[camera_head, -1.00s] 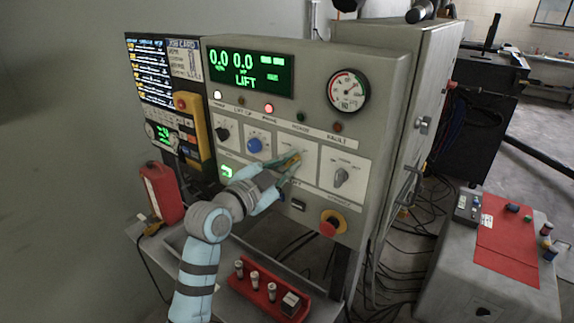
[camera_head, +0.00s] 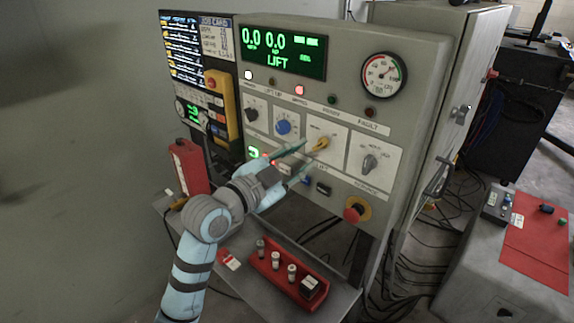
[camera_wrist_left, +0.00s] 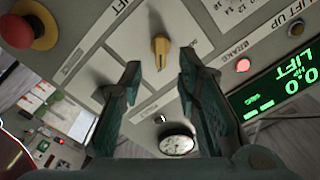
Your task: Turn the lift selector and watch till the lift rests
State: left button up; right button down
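The grey control panel (camera_head: 350,120) has a yellow selector knob (camera_head: 321,144) on a white plate, which I take for the lift selector. The knob also shows in the left wrist view (camera_wrist_left: 160,50), standing out from its plate. My left gripper (camera_head: 304,159) is open and empty, just in front of and below-left of the knob, apart from it. In the left wrist view its fingers (camera_wrist_left: 160,65) are spread with the knob beyond them. The green display (camera_head: 282,52) reads 0.0, 0.0 and LIFT. The lift itself is not in view. My right gripper is not in view.
A blue knob (camera_head: 283,127), a black knob (camera_head: 251,115) and a grey knob (camera_head: 369,163) flank the selector. A red stop button (camera_head: 353,212) sits below. A red lamp (camera_head: 299,90) glows. A red rack (camera_head: 289,277) stands on the shelf below.

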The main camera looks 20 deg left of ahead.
pick_arm(q)
jog(key=v, duration=0.6)
